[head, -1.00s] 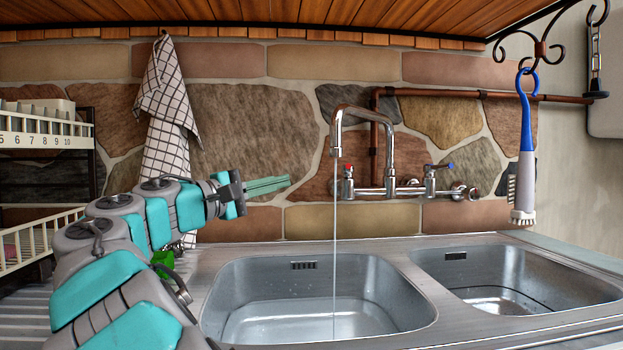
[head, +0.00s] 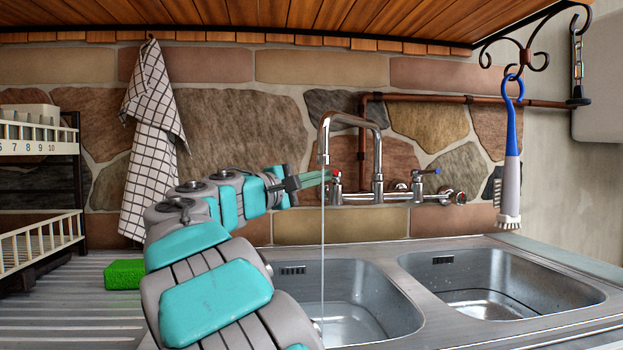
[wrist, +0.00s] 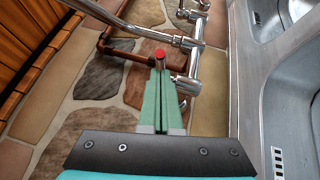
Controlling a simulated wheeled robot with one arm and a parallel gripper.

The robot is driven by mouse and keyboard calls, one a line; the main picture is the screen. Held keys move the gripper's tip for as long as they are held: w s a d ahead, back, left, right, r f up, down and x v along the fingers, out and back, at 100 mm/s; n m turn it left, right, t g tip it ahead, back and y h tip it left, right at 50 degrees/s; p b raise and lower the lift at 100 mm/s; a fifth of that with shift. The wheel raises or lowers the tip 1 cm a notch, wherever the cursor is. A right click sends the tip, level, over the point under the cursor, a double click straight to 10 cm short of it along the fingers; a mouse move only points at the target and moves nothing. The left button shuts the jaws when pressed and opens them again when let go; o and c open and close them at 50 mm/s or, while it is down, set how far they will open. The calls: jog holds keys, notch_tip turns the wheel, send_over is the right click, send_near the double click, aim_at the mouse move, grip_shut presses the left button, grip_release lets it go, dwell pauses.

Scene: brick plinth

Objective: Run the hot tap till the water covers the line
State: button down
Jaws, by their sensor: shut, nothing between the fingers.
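The hot tap with its red cap (head: 336,174) is on the left of the chrome mixer; the red cap also shows in the wrist view (wrist: 160,53). My gripper (head: 327,176) is shut and empty, its green fingertips at the red-capped tap; I cannot tell if they touch it. The spout (head: 350,116) arches above, and a thin stream of water (head: 322,240) falls from it into the left basin (head: 405,318). My arm hides the left part of that basin. Some water seems to lie on its floor; I cannot make out a line.
The blue-capped tap (head: 425,183) is to the right. A brush (head: 510,170) hangs from a hook over the right basin (head: 470,268). A checked towel (head: 150,150) hangs at left, with a green sponge (head: 124,274) below and a rack (head: 40,240) beside it.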

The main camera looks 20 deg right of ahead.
jog(key=shift+s+d+n+t+y+b, duration=0.5)
jog(key=shift+n+t+b, duration=0.2)
jog(key=shift+t, duration=0.4)
jog(key=shift+s+d+n+t+y+b, duration=0.45)
jog(key=shift+n+t+b, duration=0.2)
jog(key=shift+t, duration=0.45)
jog(key=shift+w, duration=0.1)
jog(key=w+a+v, duration=0.1)
jog(key=w+v, duration=0.1)
jog(key=v, duration=1)
jog(key=shift+a+f, duration=0.2)
jog(key=shift+a, duration=0.4)
jog(key=shift+w, duration=0.15)
